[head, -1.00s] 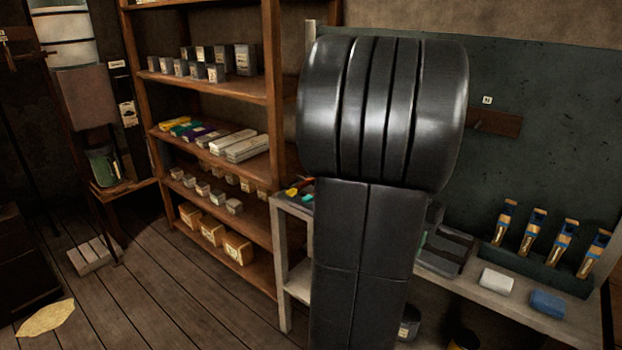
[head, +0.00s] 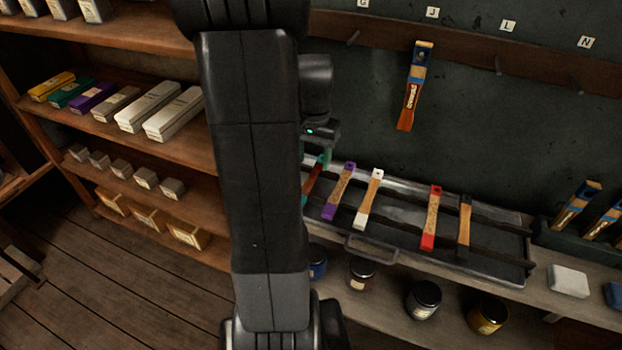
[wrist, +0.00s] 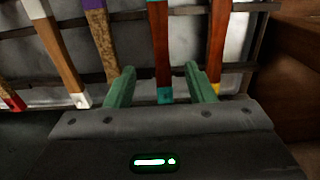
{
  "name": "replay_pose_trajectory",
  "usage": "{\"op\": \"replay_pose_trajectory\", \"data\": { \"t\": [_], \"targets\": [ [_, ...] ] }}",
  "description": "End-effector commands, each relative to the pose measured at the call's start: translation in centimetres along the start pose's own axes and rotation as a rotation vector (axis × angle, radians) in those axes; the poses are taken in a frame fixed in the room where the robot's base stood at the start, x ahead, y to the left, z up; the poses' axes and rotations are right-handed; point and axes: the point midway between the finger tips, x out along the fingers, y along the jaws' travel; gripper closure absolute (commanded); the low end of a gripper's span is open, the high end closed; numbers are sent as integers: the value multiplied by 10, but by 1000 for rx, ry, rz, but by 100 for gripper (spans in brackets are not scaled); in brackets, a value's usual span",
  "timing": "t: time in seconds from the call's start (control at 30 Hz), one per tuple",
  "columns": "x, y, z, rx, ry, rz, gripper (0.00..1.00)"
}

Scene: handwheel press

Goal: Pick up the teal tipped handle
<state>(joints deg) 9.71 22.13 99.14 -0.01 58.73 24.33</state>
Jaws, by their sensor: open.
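The teal tipped handle (wrist: 162,50) is a red-brown bar with a teal end in the wrist view. It lies across the dark rails of a metal tray (head: 400,260). My gripper (wrist: 160,74) is open, its two green fingers on either side of this handle near its teal end. I cannot tell whether they touch it. In the head view the handle (head: 313,184) shows only partly at the tray's left end, beside my arm, with my gripper (head: 322,150) just above it.
A yellow tipped handle (wrist: 216,45) lies close to the right finger in the wrist view. A purple tipped handle (head: 339,192), a white tipped one (head: 369,200) and a red tipped one (head: 432,218) share the tray. A brush (head: 412,90) hangs above.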

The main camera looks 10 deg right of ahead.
Motion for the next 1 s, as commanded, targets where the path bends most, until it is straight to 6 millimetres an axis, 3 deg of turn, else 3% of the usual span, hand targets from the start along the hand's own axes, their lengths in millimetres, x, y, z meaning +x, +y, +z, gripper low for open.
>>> {"op": "replay_pose_trajectory", "data": {
  "t": [0.4, 0.7, 0.73, 0.97, 1.0],
  "targets": [
    [49, 0, 7, 0, -3, 1, 51],
    [54, 0, 6, 0, 0, 0, 51],
    [54, 0, 6, 0, 0, 0, 53],
    [54, 0, 6, 0, 0, 0, 98],
    [54, 0, 6, 0, 0, 0, 100]
  ]
}}
